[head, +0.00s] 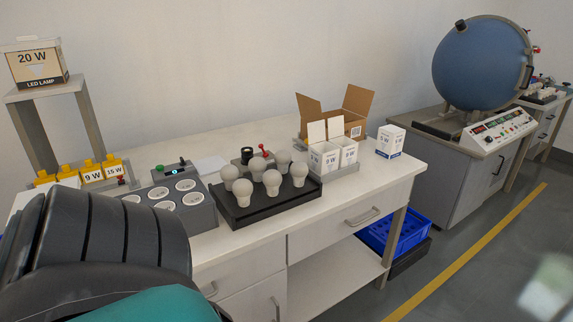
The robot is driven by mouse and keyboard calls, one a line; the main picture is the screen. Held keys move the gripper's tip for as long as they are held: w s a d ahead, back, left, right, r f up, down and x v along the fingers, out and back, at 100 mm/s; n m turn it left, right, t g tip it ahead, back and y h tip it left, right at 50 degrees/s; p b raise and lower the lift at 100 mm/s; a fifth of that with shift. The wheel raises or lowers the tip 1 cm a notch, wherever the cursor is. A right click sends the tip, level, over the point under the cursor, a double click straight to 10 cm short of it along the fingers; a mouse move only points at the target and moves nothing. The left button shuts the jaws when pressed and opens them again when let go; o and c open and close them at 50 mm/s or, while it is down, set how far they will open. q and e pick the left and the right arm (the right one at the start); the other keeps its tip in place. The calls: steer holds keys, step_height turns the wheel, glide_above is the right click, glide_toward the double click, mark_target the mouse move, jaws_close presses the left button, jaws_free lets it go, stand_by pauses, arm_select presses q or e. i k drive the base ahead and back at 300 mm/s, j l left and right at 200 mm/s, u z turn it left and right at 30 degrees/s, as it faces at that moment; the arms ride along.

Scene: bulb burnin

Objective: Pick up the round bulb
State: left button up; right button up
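Several round white bulbs stand in a black tray (262,216) on the white workbench. The front bulb (271,182) stands near the tray's middle, with another bulb (242,193) to its left and another (299,175) to its right. More bulbs stand behind them, partly hidden. A dark, ribbed part of my arm fills the lower left of the head view and covers the bench's near left side. Neither of my grippers shows, so no gripper is seen at the bulbs.
A grey socket block (203,209) with several round white sockets sits left of the tray. Small white boxes (324,158) and an open cardboard box (350,118) stand right of it. A boxed LED lamp (38,65) sits on a stand. A blue sphere (478,62) stands far right.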

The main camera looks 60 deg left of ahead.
mark_target(272, 179)
steer(key=i+j+u, duration=0.15)
steer(key=i, duration=0.3)
steer(key=i+j+u, duration=0.15)
steer(key=i, duration=0.35)
steer(key=u, duration=2.2)
